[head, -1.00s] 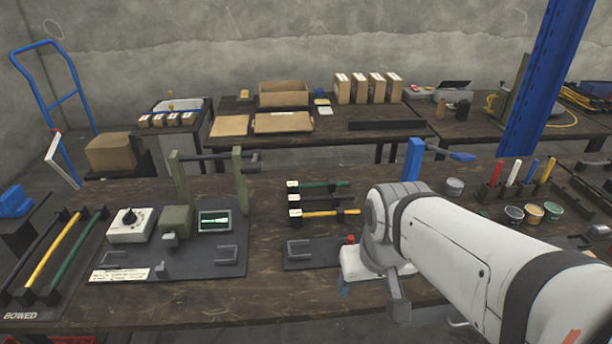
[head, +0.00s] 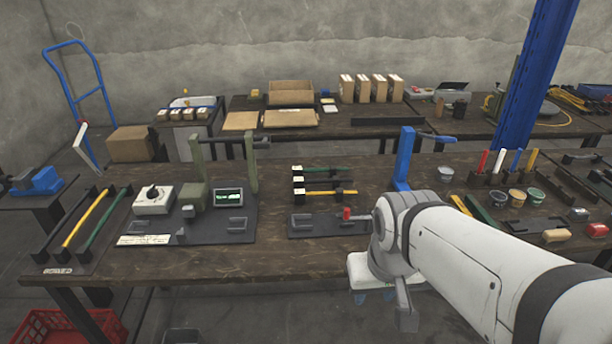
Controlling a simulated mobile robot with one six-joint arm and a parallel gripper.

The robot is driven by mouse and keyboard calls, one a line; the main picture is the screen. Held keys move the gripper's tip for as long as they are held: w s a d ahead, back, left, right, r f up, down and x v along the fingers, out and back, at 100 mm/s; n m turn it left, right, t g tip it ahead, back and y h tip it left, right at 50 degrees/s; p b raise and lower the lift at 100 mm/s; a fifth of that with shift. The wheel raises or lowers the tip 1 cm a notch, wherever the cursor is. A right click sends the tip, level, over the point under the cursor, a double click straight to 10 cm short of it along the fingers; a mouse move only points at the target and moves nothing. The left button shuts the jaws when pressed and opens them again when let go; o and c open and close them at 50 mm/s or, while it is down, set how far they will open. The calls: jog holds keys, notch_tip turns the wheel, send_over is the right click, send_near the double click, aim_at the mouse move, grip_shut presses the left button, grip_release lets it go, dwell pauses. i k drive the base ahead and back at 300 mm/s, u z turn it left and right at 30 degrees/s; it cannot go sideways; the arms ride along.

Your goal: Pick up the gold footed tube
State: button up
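Several gold-yellow tubes are in the head view, and I cannot tell for certain which is the footed one. One gold tube (head: 325,192) lies across dark supports at mid-bench, in front of a green tube (head: 325,169). Another yellow tube (head: 86,217) lies in the left rack between a black tube and a green one. A short yellow bar (head: 460,204) shows behind my arm. My gripper (head: 374,295) hangs below my white wrist, past the bench's front edge and apart from the tubes. Small bluish finger parts show; their opening is unclear, and I see nothing held.
A green press (head: 221,165) stands left of centre and a blue press (head: 405,160) right of centre on the bench (head: 200,262). Small pots (head: 517,197) and upright coloured sticks are at right. A red crate (head: 62,328) is on the floor at front left. Bare bench lies along the front.

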aim_at(300, 195)
jog(key=u, duration=0.2)
jog(key=i, duration=1.05)
jog(key=z, duration=0.25)
